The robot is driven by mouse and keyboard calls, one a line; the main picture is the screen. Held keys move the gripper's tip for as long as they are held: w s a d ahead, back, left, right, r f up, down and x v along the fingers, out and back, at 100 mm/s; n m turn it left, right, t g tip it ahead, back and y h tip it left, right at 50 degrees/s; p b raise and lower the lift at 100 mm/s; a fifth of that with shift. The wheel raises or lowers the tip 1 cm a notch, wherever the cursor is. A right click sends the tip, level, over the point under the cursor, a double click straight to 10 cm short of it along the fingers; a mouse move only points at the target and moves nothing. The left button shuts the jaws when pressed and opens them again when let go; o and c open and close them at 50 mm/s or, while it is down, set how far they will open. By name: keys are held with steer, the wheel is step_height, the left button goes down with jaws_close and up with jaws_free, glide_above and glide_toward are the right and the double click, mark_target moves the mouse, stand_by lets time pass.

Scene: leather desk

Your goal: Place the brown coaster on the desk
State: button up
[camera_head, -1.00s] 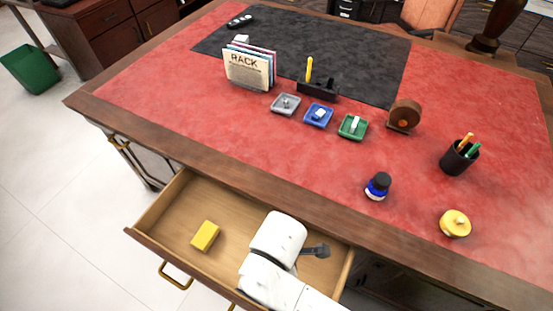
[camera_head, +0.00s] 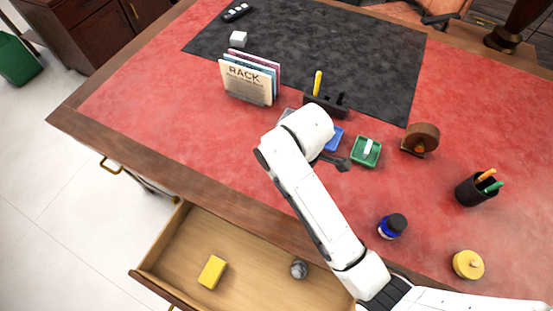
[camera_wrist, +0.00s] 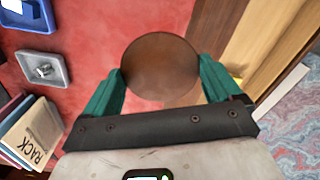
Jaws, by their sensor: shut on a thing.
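The brown coaster (camera_wrist: 160,68) is a round, plain disc in the wrist view. My gripper (camera_wrist: 161,82) has its two teal fingers closed on opposite sides of it. The coaster appears over the red leather desk top (camera_wrist: 95,25), with the wooden desk edge to its right in that view. I cannot tell from the frames how high it is above the surface. In the head view, my arm's white end is over the desk top (camera_head: 230,155), in front of the trays, and hides the fingers and the coaster.
The open drawer (camera_head: 250,248) holds a yellow block (camera_head: 212,272) and a grey round object (camera_head: 299,269). Near my arm are a green tray (camera_head: 366,151), a blue tray (camera_head: 334,137), a rack (camera_head: 246,82) and an ink bottle (camera_head: 392,226). The desk's left front is clear.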

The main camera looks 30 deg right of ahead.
steer(key=w+f+b, duration=0.1)
steer(key=w+f, duration=0.1)
steer(key=w, duration=0.1)
steer(key=w+f+b, duration=0.1)
steer(key=w+f, duration=0.2)
steer(key=w, duration=0.1)
steer(key=w+f+b, duration=0.1)
steer(key=w+f, duration=0.2)
steer(key=w, duration=0.1)
steer(key=shift+w+a+b, duration=0.15)
steer(key=shift+a+b, duration=0.1)
steer(key=shift+b, duration=0.05)
steer(key=shift+w+f, duration=0.5)
steer(key=shift+f, duration=0.15)
steer(key=shift+f+p, duration=0.3)
steer(key=shift+f, duration=1.2)
steer(key=shift+f, duration=0.1)
steer(key=o, duration=0.7)
steer(key=shift+o, duration=0.2)
step_height(320, 180, up, 12)
steer(key=shift+s, duration=0.1)
